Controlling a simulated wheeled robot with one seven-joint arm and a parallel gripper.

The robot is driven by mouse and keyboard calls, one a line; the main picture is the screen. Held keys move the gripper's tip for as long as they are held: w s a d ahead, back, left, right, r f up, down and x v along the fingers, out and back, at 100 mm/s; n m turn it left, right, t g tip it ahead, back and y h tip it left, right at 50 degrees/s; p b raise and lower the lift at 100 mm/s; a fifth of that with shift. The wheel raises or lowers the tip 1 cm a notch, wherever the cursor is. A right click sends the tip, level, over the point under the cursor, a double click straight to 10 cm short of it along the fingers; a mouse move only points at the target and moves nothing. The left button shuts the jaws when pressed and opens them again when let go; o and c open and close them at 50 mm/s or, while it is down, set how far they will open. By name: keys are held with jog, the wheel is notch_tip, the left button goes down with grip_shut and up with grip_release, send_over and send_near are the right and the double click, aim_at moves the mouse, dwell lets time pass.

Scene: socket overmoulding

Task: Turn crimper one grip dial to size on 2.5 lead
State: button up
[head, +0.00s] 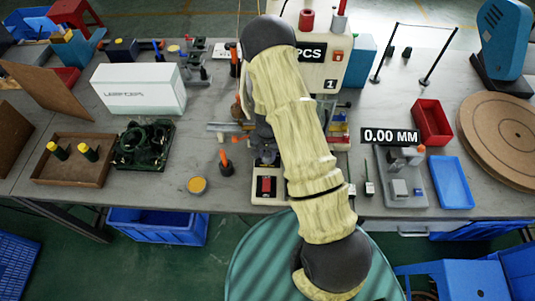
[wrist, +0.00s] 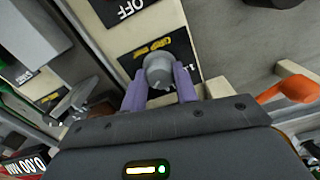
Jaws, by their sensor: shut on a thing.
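The cream crimper one (head: 345,75), marked 1, stands at the back middle of the bench in the head view. A light pointer mark shows on the dial's face. My gripper (wrist: 160,86) has its two purple fingers on either side of the dial, shut on it. In the head view my arm hides the dial and the gripper's fingertips. I cannot make out the 2.5 lead mark.
An orange-handled tool (wrist: 285,90) is close right of my gripper in the wrist view. A 0.00 MM gauge (head: 391,136) and red bin (head: 432,122) lie to the right.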

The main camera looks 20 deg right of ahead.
aim_at(268, 155)
jog(key=shift+m, duration=0.6)
jog(key=o, duration=1)
jog(key=shift+w+r, duration=0.1)
jog(key=shift+r, duration=0.5)
notch_tip(268, 155, up, 16)
jog(key=shift+r+b, duration=0.1)
jog(key=shift+b, duration=0.65)
